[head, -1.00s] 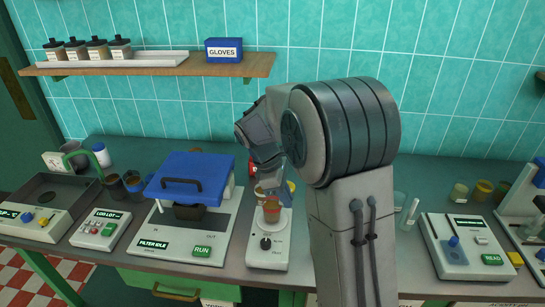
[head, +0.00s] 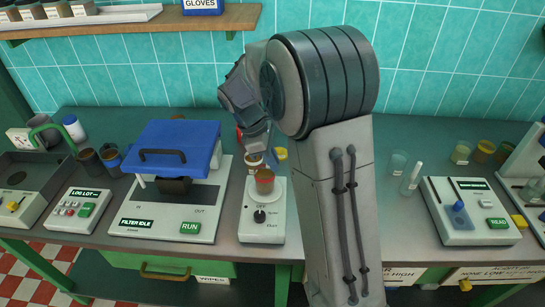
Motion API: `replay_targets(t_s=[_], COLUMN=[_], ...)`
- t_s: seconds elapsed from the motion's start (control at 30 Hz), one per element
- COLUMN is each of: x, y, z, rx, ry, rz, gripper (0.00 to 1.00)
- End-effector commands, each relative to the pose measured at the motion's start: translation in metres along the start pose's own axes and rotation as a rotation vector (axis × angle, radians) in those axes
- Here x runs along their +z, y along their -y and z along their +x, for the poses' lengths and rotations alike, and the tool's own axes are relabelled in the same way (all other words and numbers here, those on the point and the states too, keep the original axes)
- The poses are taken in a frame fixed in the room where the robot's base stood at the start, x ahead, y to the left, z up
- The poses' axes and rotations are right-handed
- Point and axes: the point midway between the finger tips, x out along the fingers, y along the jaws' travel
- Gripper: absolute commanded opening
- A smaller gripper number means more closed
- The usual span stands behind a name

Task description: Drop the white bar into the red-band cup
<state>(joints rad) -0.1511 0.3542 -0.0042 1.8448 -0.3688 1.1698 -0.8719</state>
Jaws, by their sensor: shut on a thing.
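A small reddish-brown cup (head: 264,184) stands upright on the plate of a white stirrer unit (head: 262,232). A band shows around it, but its colour is hard to tell apart. My gripper (head: 256,147) points down just above and behind this cup, apart from it as far as I can see. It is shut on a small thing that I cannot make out. My own wrist hides most of the fingers. I cannot see the white bar clearly anywhere. A pale cup-like thing (head: 253,160) shows just below the gripper, behind the stirrer's cup.
The blue-lidded filter unit (head: 178,150) stands close to the left of the stirrer. A yellow thing (head: 281,154) lies behind. Clear glassware (head: 397,163) and a reader unit (head: 468,217) stand right of my arm. A shelf (head: 130,30) overhangs the back left.

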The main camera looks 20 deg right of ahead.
Motion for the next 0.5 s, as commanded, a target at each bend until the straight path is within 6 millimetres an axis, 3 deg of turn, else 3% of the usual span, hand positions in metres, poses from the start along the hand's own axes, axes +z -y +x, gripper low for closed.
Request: replay_targets(t_s=[0.33,0.37,0.4,0.43,0.5], x=[-0.0022,-0.0022,-0.0022,-0.0022,-0.0022], y=[-0.0001,-0.0001,-0.0001,-0.0001,-0.0001], z=[0.0051,0.0051,0.0051,0.0051,0.0051], rx=[0.001,0.001,0.0,0.0,0.0], ry=[0.0,0.0,0.0,0.0,0.0], rz=[0.0,0.0,0.0,0.0,0.0], gripper=[0.0,0.21,0.32,0.38,0.38])
